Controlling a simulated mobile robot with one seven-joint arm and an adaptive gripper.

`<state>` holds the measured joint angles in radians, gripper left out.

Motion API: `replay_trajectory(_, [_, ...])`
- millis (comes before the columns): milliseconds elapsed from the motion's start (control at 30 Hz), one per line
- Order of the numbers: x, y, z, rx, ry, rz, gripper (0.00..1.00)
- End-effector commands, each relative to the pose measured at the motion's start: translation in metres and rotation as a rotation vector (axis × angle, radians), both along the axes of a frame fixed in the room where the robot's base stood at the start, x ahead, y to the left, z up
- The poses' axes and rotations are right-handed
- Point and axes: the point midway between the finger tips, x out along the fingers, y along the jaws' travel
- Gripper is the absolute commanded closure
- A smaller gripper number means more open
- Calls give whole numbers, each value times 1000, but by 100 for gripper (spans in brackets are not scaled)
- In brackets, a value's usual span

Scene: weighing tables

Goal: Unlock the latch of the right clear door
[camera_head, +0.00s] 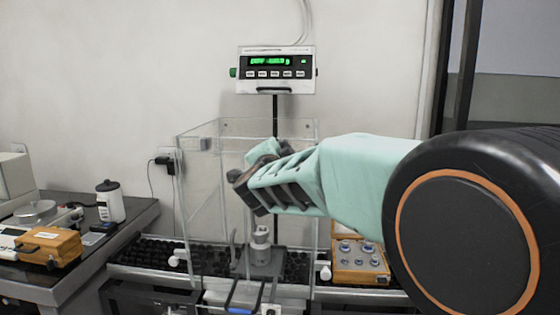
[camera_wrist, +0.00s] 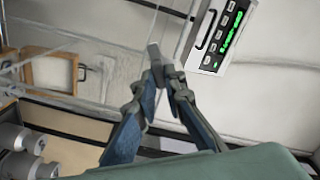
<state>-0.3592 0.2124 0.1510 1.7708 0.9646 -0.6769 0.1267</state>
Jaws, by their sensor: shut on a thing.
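The clear enclosure (camera_head: 200,215) stands in the middle of the head view, with transparent walls and pale edges. My gripper (camera_head: 243,186) reaches in from the right and overlaps its upper front. Its fingers also show in the wrist view (camera_wrist: 160,75), drawn together at the tips. A small dark grey piece (camera_wrist: 154,52) sits between the tips, and it looks like the latch of the right clear door. In the head view my gripper hides that spot. Whether the latch is turned cannot be told.
Stacked metal weights (camera_head: 260,247) stand inside the enclosure. A wooden weight box (camera_head: 362,262) lies open at right. An orange case (camera_head: 45,246) and a white bottle (camera_head: 110,201) are on the left table. A display (camera_head: 276,70) with green digits hangs above.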

Motion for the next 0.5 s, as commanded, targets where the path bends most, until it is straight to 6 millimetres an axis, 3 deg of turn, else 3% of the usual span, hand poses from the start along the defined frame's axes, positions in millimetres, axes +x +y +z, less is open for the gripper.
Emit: replay_trajectory(500, [0,0,-5,426,-13,0,100])
